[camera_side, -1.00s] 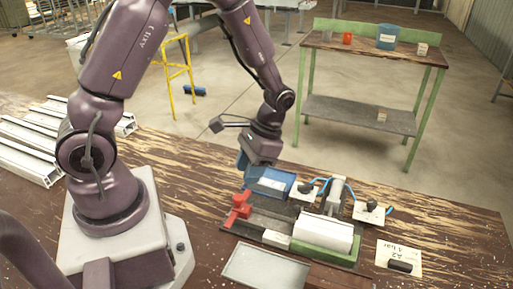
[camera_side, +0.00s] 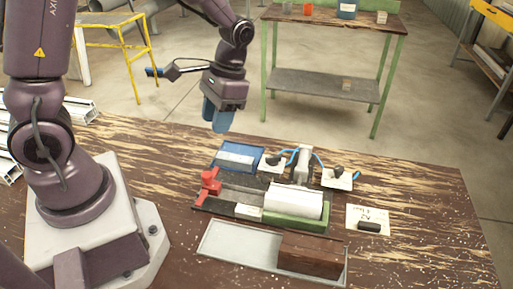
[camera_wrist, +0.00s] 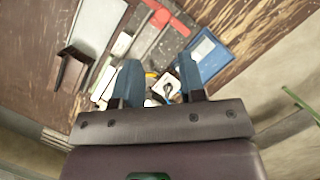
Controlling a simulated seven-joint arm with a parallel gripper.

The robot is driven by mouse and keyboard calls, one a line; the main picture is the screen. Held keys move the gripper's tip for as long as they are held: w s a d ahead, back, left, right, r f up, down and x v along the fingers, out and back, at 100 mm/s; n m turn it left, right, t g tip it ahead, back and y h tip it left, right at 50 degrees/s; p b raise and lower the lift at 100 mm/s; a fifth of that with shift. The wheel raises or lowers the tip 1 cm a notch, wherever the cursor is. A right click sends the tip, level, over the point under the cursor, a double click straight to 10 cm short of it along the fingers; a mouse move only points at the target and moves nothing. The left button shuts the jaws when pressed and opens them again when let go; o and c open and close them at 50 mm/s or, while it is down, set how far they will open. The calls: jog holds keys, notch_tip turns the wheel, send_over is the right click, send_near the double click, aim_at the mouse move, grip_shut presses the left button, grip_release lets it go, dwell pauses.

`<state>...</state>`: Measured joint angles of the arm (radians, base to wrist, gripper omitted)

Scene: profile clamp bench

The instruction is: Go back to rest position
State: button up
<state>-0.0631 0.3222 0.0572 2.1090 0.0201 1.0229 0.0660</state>
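My gripper (camera_side: 218,118) hangs in the air above and behind the blue tray (camera_side: 236,155) on the bench. In the wrist view its two blue fingers (camera_wrist: 160,80) are spread apart with nothing held between them. The clamp fixture (camera_side: 225,207) sits on the bench with a red clamp (camera_side: 209,181) at its left end. A white profile (camera_side: 293,201) lies in it beside a green block (camera_side: 296,219). The fingers hide part of the fixture in the wrist view.
A grey tray (camera_side: 222,243) at the front holds a brown block (camera_side: 311,255). Two white plates with black knobs (camera_side: 337,172) and blue hoses stand behind the fixture. A card (camera_side: 367,213) carries a dark piece. White profiles (camera_side: 80,110) lie at left. A green-legged table (camera_side: 325,83) stands behind.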

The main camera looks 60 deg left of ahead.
jog(key=s+d+r+t, duration=0.2)
jog(key=s+r+t, duration=0.2)
jog(key=r, duration=0.4)
jog(key=s+d+r+t, duration=0.1)
jog(key=s+r+t, duration=0.3)
jog(key=r, duration=0.3)
jog(key=shift+s+d+r+t, duration=0.3)
jog(key=shift+d+r+t, duration=0.1)
jog(key=shift+t, duration=0.2)
dwell(1.7)
